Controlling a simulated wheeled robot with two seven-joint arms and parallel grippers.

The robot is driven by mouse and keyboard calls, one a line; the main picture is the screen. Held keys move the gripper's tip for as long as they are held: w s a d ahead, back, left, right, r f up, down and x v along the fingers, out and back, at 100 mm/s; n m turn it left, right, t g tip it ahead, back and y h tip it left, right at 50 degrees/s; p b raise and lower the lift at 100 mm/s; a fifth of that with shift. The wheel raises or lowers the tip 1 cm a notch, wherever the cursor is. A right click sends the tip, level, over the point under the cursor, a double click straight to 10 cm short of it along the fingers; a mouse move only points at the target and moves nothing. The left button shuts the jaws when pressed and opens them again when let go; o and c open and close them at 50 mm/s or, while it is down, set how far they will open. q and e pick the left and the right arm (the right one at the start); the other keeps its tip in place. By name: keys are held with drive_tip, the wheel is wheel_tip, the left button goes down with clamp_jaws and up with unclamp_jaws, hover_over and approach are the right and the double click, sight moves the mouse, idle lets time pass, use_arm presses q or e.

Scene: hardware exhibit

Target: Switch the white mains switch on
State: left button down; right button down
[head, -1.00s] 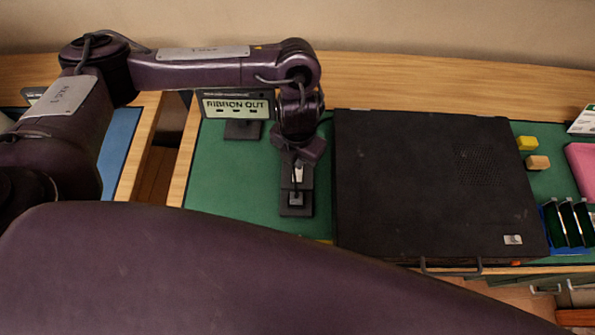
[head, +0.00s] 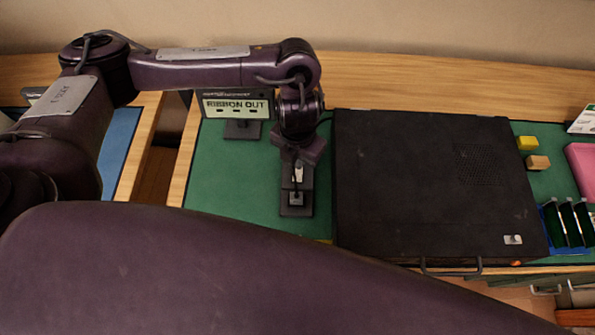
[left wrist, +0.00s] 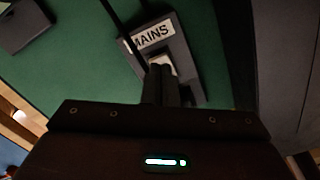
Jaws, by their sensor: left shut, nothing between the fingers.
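The mains switch is a dark block (head: 305,211) on the green mat, just left of a large black case. In the left wrist view the block (left wrist: 187,62) carries a white label reading "MAINS" (left wrist: 152,35). Its white switch (left wrist: 159,61) is partly hidden behind my fingertips. My left gripper (head: 297,182) points down over the block in the head view. In the left wrist view the left gripper (left wrist: 164,70) is shut and empty, its tips at the white switch. I cannot tell whether they touch it, or which way it is set. My right gripper is not in view.
The black case (head: 420,180) stands close on the right. A small display (head: 236,106) reading "RIBBON OUT" stands behind left. Yellow (head: 527,143) and tan (head: 538,162) blocks, a blue rack (head: 551,228) and a pink tray (head: 585,160) lie right. Green mat (head: 225,180) is clear left of the switch.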

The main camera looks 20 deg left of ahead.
use_arm(q)
drive_tip(key=shift+f+b, duration=0.75)
drive_tip(key=shift+f, duration=0.2)
idle(0.3)
wheel_tip(320, 180, up, 7)
drive_tip(key=p, duration=0.6)
drive_tip(key=shift+r+p, duration=0.1)
drive_tip(key=shift+p, duration=0.25)
idle(0.4)
